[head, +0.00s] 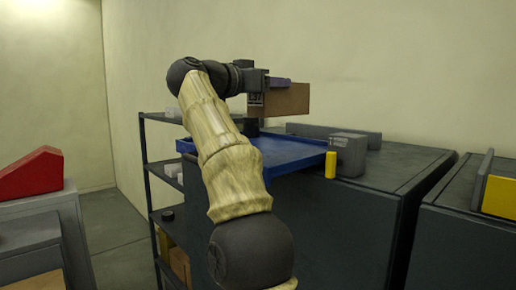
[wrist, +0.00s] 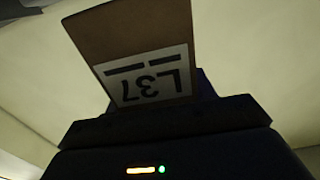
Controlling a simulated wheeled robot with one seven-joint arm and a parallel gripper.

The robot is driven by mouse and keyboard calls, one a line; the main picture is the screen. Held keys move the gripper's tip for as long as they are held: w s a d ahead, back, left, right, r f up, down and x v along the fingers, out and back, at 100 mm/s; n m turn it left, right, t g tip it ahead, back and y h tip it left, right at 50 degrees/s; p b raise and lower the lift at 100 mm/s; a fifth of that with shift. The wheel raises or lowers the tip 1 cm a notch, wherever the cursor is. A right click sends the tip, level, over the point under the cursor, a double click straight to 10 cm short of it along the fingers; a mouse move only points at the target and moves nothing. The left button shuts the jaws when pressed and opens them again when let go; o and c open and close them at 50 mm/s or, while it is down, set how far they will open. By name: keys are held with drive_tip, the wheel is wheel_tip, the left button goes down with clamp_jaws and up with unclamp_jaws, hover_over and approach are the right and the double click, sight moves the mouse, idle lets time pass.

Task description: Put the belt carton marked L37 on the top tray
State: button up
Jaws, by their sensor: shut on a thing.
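The belt carton (head: 284,100) is brown with a white label marked L37. In the wrist view the carton (wrist: 140,35) shows its label upside down, reading L37, close in front of my gripper. My gripper (head: 270,84) is shut on the carton and holds it up in the air, seen in the head view above the blue top tray (head: 290,160). The carton appears clear of the tray, with a dark object partly visible between them. The far part of the tray is partly hidden by my arm.
A grey block (head: 348,154) and a yellow cylinder (head: 330,165) stand at the tray's right end. A red wedge-shaped thing (head: 32,174) is at far left.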

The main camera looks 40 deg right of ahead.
sight(270, 110)
drive_tip(key=shift+s+a+r, duration=0.1)
drive_tip(key=shift+s+a, duration=0.05)
drive_tip(key=shift+s, duration=0.1)
drive_tip(key=shift+w+f, duration=0.15)
drive_tip(key=shift+f, duration=2.95)
drive_tip(key=shift+f, duration=0.1)
drive_tip(key=shift+f, duration=1.8)
drive_tip(key=shift+f, duration=0.1)
drive_tip(key=o, duration=1.2)
